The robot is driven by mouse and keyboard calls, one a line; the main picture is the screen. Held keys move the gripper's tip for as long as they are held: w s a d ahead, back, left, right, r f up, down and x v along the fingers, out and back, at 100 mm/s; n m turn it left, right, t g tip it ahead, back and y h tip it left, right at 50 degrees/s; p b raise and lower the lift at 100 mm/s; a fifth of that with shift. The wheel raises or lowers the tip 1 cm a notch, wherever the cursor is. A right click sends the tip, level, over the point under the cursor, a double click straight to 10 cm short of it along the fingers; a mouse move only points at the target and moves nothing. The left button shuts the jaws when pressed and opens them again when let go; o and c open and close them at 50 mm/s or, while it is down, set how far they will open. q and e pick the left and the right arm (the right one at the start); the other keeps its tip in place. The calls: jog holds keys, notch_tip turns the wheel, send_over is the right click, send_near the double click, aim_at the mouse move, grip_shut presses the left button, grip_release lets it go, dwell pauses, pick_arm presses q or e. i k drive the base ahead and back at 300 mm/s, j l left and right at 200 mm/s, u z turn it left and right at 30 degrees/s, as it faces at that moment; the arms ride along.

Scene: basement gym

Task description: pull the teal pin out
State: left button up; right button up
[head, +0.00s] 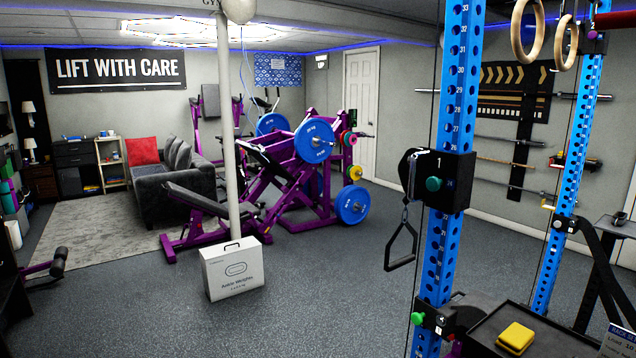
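The teal pin (434,183) shows as a round teal knob on the face of a black carriage block (455,178) marked 1. The block sits on the near blue upright (459,80), which has a column of holes and printed numbers. The knob sits against the block's face; its shaft is hidden. A cable handle (402,245) hangs from a pulley at the block's left side. Neither of my grippers is in view.
A green knob (417,318) sits lower on the same upright. A black tray (535,335) with a yellow block (515,338) stands at its foot. A second blue upright (570,180) and gym rings (565,45) are to the right. Open floor lies left, around a white box (232,270).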

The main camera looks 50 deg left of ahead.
aim_at(433, 184)
jog(key=u, duration=1.15)
jog(key=i, duration=0.1)
